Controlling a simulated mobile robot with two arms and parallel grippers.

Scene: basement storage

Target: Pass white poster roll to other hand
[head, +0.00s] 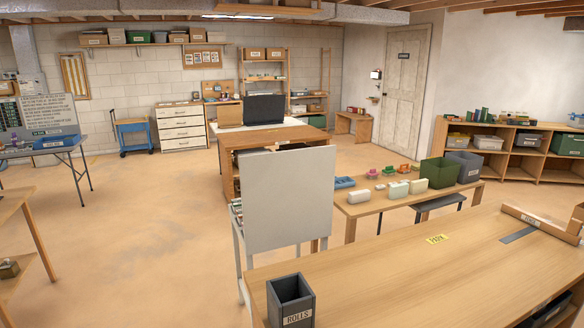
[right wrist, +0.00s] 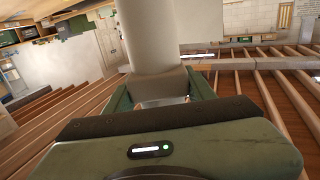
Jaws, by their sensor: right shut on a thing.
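The white poster roll (right wrist: 150,35) shows large in the right wrist view, running up out of the top of the picture. My right gripper (right wrist: 160,90) is shut on it, with one green finger on each side of its lower part. The far end of the roll is out of frame. Neither gripper nor the roll shows in the head view. My left gripper is in no view. A dark grey bin labelled ROLLS (head: 290,303) stands at the near left end of the wooden table (head: 400,280) in the head view.
A pale upright board (head: 287,198) stands just beyond the table's left end. A lower bench (head: 410,198) behind holds bins and small containers. The table's middle is clear.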

